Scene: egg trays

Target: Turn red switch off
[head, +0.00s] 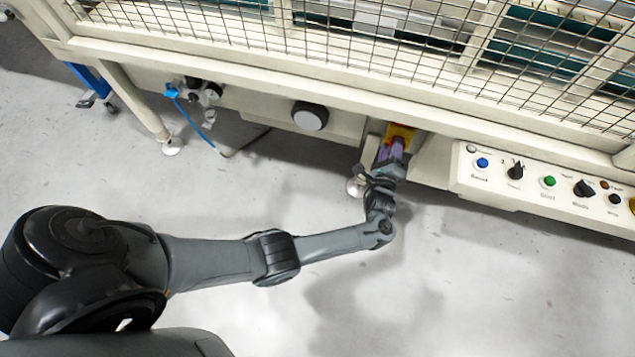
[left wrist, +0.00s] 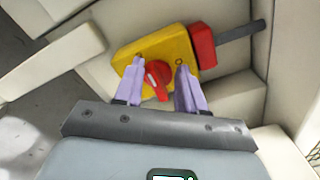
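The red switch (left wrist: 158,76) is a round knob with a grip bar, mounted on a yellow box (left wrist: 128,54). In the head view the yellow box (head: 402,131) shows on the machine's front, below the mesh guard; my gripper hides the knob there. My left gripper (left wrist: 159,63) is in front of the box with its two pale purple fingers apart, one on each side of the knob. A gap shows between the knob and each finger; I cannot tell whether the tips touch the box. It also shows in the head view (head: 391,148). My right gripper is not in view.
A red block (left wrist: 202,45) with a dark grey rod (left wrist: 242,31) sits on the box's right side. A sloped control panel (head: 535,187) with buttons and knobs is to the right. Cream frame parts surround the box closely. The floor in front is clear.

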